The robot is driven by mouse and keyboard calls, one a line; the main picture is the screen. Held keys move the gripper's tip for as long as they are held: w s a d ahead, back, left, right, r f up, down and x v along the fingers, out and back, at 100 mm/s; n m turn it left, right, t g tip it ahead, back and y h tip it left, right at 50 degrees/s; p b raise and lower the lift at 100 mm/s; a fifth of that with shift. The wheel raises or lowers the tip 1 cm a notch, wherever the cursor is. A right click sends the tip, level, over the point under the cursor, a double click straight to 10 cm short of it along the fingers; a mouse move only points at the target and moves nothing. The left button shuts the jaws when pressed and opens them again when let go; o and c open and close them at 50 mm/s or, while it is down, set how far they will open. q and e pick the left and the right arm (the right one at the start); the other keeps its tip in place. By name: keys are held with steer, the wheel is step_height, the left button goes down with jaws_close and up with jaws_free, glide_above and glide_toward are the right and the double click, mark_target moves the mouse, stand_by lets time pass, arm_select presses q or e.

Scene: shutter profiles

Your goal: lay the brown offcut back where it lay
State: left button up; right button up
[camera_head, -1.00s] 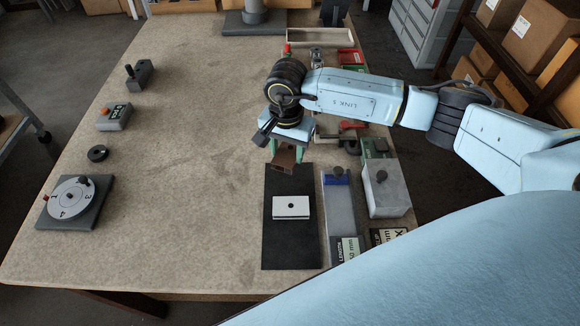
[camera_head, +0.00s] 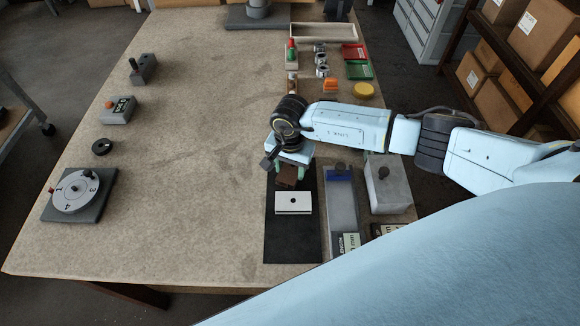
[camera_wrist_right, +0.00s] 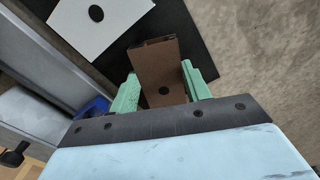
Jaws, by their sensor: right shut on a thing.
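The brown offcut (camera_head: 287,176) is a short brown profile piece with a dark hole, held between the green fingers of my right gripper (camera_head: 287,172). In the right wrist view the offcut (camera_wrist_right: 158,72) sits between the two fingers (camera_wrist_right: 158,92), over the black mat. The black mat (camera_head: 280,240) carries a white block (camera_head: 293,203) with a dark hole, just in front of the offcut. The white block also shows in the wrist view (camera_wrist_right: 88,22). Whether the offcut touches the mat I cannot tell. My left gripper is not in view.
Right of the mat are a grey tray with a blue end (camera_head: 341,205) and a grey box with a dark knob (camera_head: 388,190). A numbered dial (camera_head: 76,190) and small devices stand at the left. The middle of the table is clear.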

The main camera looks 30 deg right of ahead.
mark_target(290, 172)
steer(key=o, duration=1.1)
steer(key=shift+f, duration=0.1)
steer(key=shift+c, duration=0.2)
step_height(290, 172, up, 12)
steer(key=b, duration=0.1)
steer(key=shift+r, duration=0.2)
